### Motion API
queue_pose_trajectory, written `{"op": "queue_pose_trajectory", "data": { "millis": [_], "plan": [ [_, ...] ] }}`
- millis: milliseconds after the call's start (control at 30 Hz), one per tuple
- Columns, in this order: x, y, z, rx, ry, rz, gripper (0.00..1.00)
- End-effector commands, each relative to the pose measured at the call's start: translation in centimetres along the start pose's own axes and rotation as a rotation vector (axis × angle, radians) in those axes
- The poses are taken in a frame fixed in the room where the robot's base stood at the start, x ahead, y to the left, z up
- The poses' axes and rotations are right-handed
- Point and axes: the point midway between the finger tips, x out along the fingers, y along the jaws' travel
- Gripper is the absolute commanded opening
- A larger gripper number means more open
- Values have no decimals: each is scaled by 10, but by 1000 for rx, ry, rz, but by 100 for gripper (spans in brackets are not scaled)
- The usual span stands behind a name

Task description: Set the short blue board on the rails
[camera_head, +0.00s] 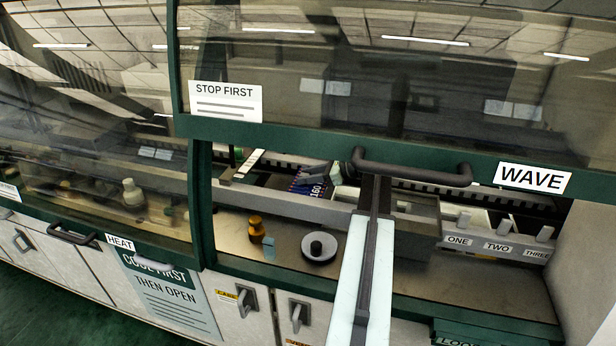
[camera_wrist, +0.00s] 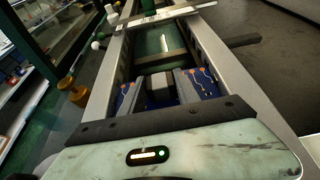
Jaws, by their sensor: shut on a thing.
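The short blue board (camera_head: 303,187) shows in the head view beside a white label reading 160, between the conveyor rails under the raised WAVE cover. In the wrist view the board (camera_wrist: 203,84) shows on both sides of my gripper (camera_wrist: 160,87), blue with orange traces. My gripper (camera_head: 337,174) is shut on it. The rails show in the wrist view as a left rail (camera_wrist: 105,78) and a right rail (camera_wrist: 222,62), with the board between them. My gripper hides the board's middle. I cannot tell whether its edges rest on the rails.
The WAVE cover's handle (camera_head: 412,168) hangs close to my arm. An amber bottle (camera_head: 256,229) and a round grey dish (camera_head: 319,247) stand on the front shelf. Bins marked ONE, TWO and THREE (camera_head: 497,246) are at the right. A closed HEAT cover (camera_head: 100,190) is at the left.

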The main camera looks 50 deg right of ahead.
Motion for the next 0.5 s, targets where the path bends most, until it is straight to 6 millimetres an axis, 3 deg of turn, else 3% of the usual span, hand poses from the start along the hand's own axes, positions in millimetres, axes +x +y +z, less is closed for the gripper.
{"op": "queue_pose_trajectory", "data": {
  "millis": [500],
  "plan": [
    [3,0,-8,0,0,-1,0]
  ]
}}
